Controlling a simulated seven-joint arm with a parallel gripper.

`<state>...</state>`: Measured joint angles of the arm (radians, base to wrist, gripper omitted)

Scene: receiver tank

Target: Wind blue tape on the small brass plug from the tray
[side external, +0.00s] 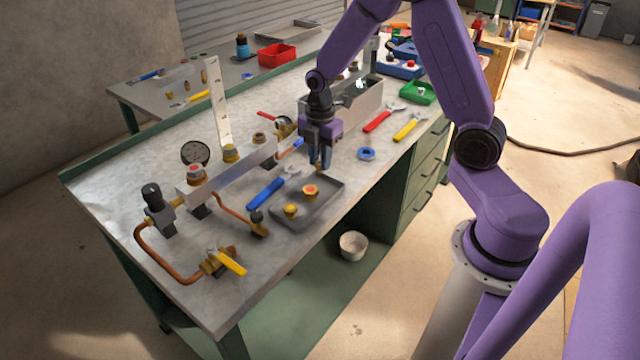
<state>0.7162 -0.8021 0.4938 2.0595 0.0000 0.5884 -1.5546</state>
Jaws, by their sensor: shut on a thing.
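The grey tray (325,208) lies near the front edge of the bench. Two brass fittings sit in it: one with a reddish top (310,191) and a plain yellow one (291,210). My gripper (320,166) points down over the tray's back edge, shut on a small brass piece (320,173), probably the small brass plug. The fingers hide most of it, and I cannot tell whether it is clear of the tray. A blue ring, which looks like the roll of blue tape (366,154), lies flat on the bench right of my gripper.
A blue-handled wrench (266,192) lies left of the tray. The metal manifold block (228,172) with fittings and a gauge (195,153) stands behind it. Red (378,121) and yellow (405,130) wrenches lie to the right. Bare bench surrounds the blue ring.

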